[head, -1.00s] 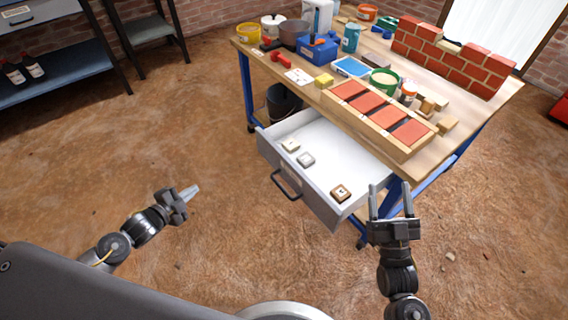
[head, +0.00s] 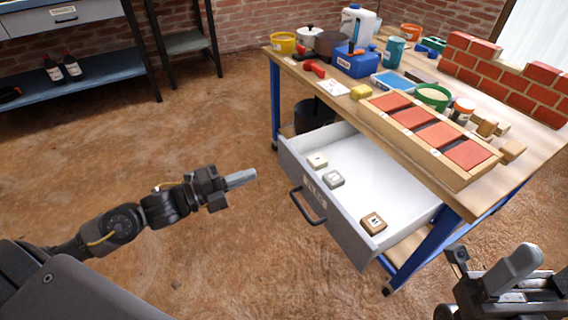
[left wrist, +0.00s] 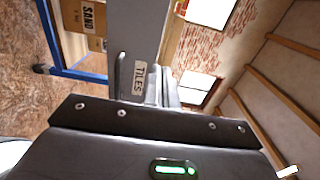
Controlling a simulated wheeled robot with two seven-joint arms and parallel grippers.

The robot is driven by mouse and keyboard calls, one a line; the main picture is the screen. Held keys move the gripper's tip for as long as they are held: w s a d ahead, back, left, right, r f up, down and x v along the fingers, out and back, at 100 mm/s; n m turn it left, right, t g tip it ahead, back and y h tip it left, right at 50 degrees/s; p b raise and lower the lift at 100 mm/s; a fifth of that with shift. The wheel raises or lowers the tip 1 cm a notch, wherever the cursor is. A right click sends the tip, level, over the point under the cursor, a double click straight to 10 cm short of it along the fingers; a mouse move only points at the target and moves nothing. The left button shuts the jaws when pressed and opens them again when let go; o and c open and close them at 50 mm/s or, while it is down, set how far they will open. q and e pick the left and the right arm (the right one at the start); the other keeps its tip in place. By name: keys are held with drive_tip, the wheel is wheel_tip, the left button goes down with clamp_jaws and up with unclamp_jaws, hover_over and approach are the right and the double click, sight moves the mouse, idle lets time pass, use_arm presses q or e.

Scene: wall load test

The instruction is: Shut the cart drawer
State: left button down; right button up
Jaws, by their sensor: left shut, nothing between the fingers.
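The cart (head: 460,205) has a wooden top and blue legs. Its drawer (head: 345,222) stands pulled out, with a white inside, a grey front and a dark handle (head: 307,207). In the left wrist view the drawer front (left wrist: 142,30) shows upright, with a label reading TILES. My left gripper (head: 252,177) is shut and empty, to the left of the drawer front and apart from it in the head view. Its fingers show in the left wrist view (left wrist: 163,88). My right gripper (head: 510,275) is at the bottom right, partly cut off; its jaws are unclear.
Several small blocks, including a brown one (head: 373,223), lie in the drawer. A tile tray (head: 425,135), a blue box (head: 355,62) and a brick wall piece (head: 505,78) stand on the cart top. The floor (head: 220,125) left of the cart is clear.

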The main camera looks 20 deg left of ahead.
sight(295, 158)
use_arm(q)
drive_tip(key=b+x, duration=0.2)
drive_tip(key=x, duration=0.8)
drive_tip(key=shift+w+d, duration=0.2)
drive_tip(key=shift+w, duration=0.05)
